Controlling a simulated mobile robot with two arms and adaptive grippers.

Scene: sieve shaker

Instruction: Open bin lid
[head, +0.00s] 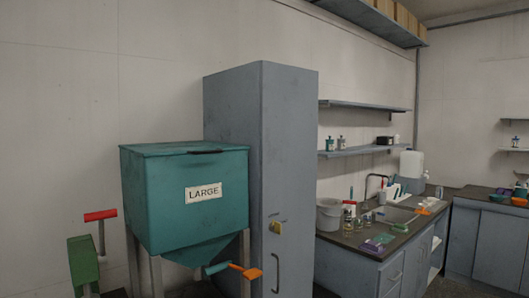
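The teal bin (160,210) stands on grey legs left of the middle of the head view, with a white label (203,192) reading LARGE on its front. Its flat lid (170,149) lies shut on top, with a dark handle (205,152) at the lid's front edge. The bin narrows to a funnel at the bottom, beside a lever with an orange end (245,271). Neither of my grippers shows in this view.
A tall grey cabinet (290,150) stands close on the bin's right. A green device with a red handle (100,215) is at the lower left. A cluttered sink counter (350,245) is on the right. Wall shelves (365,105) hang above it. Space above the lid is clear.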

